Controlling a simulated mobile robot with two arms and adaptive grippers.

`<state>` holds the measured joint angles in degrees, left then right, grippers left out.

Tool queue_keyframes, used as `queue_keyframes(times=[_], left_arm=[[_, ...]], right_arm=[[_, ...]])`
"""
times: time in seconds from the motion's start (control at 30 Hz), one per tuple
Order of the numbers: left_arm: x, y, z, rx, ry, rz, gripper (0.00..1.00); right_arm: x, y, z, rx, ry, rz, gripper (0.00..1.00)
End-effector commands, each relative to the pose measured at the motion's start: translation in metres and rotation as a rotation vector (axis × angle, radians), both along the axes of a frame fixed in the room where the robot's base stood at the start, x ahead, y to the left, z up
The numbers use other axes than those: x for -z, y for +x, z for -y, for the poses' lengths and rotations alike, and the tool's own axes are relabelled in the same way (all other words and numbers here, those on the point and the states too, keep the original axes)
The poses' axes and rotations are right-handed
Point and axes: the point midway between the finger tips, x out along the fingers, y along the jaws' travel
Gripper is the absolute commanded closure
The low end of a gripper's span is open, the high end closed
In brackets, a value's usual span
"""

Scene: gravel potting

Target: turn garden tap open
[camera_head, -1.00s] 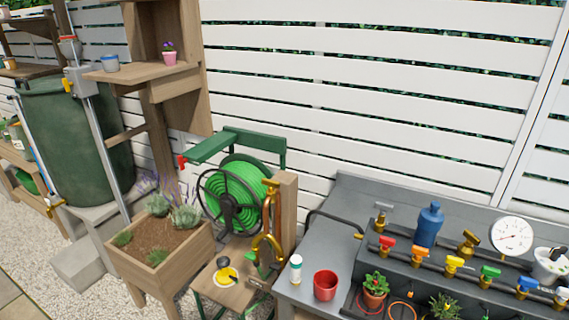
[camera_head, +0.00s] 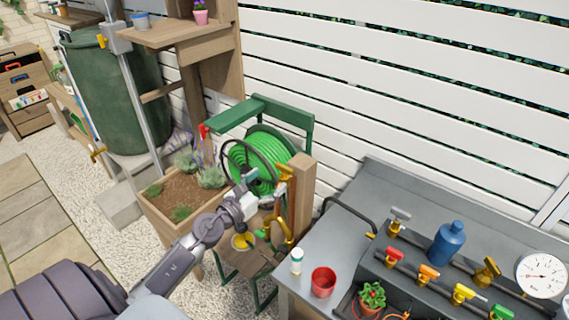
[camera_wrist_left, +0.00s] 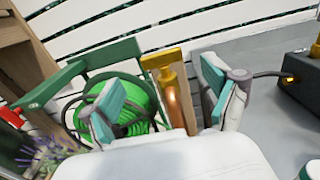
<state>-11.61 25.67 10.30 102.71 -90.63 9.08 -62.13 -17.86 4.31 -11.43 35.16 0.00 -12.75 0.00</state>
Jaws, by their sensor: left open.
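The garden tap (camera_head: 286,173) has a brass-yellow top on a copper pipe fixed to a wooden post (camera_head: 301,198) beside the hose reel. In the left wrist view the tap's yellow head (camera_wrist_left: 160,64) shows between and beyond my open fingers. My left gripper (camera_head: 245,196) is just left of the tap in the head view, and I cannot tell whether it touches. The left wrist view shows the left gripper's (camera_wrist_left: 162,100) teal-padded fingers spread wide and empty. The brass outlet (camera_head: 284,238) hangs lower on the post. My right gripper is not in view.
The grey bench (camera_head: 330,248) at right holds a red pot (camera_head: 323,282), a white bottle (camera_head: 296,262), a blue bottle (camera_head: 448,243) and several coloured valves.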

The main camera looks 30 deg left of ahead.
Motion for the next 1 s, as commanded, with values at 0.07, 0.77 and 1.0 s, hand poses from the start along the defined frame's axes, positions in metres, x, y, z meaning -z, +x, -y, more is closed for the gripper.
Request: queue_keyframes(times=[0.07, 0.77, 1.0], left_arm=[[-0.003, 0.019, 0.002, 0.0, -0.002, 0.003, 0.12], [0.001, 0.07, 0.006, 0.001, -0.002, -0.002, 0.12], [0.001, 0.069, 0.006, 0.0, -0.002, -0.001, 0.51]], right_arm=[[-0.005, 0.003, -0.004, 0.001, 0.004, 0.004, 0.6], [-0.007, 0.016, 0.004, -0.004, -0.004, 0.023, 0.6], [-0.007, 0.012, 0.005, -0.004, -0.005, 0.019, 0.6]])
